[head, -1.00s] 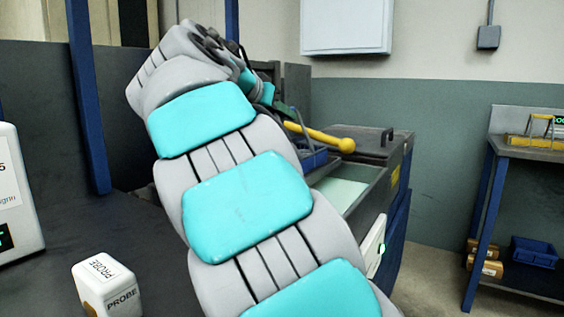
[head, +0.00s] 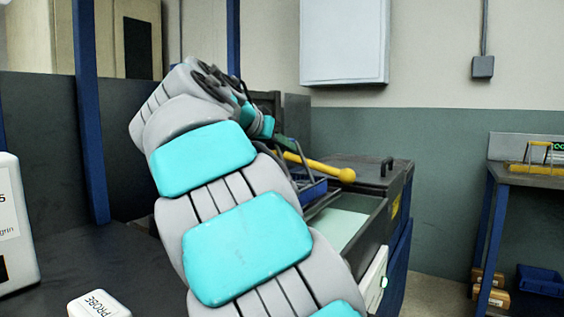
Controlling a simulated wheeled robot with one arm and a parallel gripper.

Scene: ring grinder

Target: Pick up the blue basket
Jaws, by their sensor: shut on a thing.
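The small blue basket (head: 314,190) shows in the head view just right of my upper arm, at the near edge of a grey machine. Its dark handle rises towards my gripper. My gripper (head: 286,146) is shut on the basket at its handle. The finger contact is small and partly hidden by my wrist. The basket's left side is hidden behind my arm.
A yellow rod with a rounded end (head: 345,175) passes just behind the basket. A grey tray (head: 376,218) lies right of it, beside the dark machine cover (head: 375,168). A white probe box (head: 98,305) stands lower left. A workbench (head: 525,178) stands right.

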